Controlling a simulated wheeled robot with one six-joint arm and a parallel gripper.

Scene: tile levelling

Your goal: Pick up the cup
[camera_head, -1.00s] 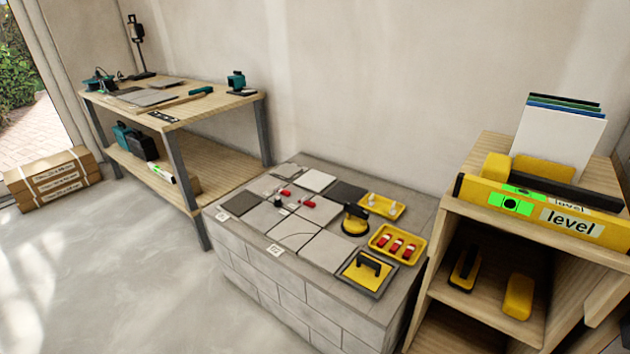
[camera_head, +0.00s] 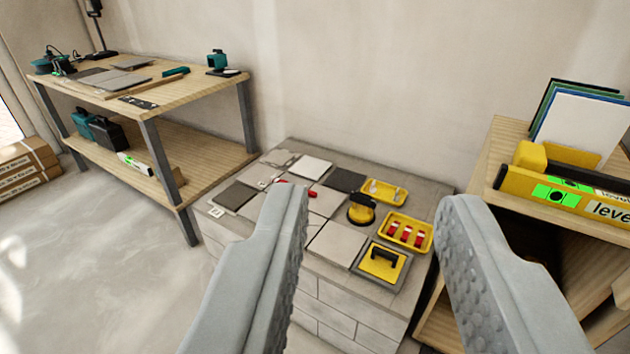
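The only cup-like thing I can make out is a yellow and black suction cup (camera_head: 361,209) with a dark round base. It sits on the tiled block (camera_head: 440,197), near the middle, beside two yellow trays. My gripper (camera_head: 372,203) is open and empty. Its two grey fingers stand wide apart in the foreground, and the suction cup shows between them, farther off and not touched. The left finger hides part of the tiles and of the block's front side.
On the block lie a tray with red-and-white pieces (camera_head: 406,232), a small yellow tray (camera_head: 384,191), a yellow float (camera_head: 382,262) and flat tiles (camera_head: 335,243). A wooden shelf (camera_head: 490,150) with a yellow level (camera_head: 570,195) stands right. A workbench (camera_head: 180,97) stands left; floor is open between.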

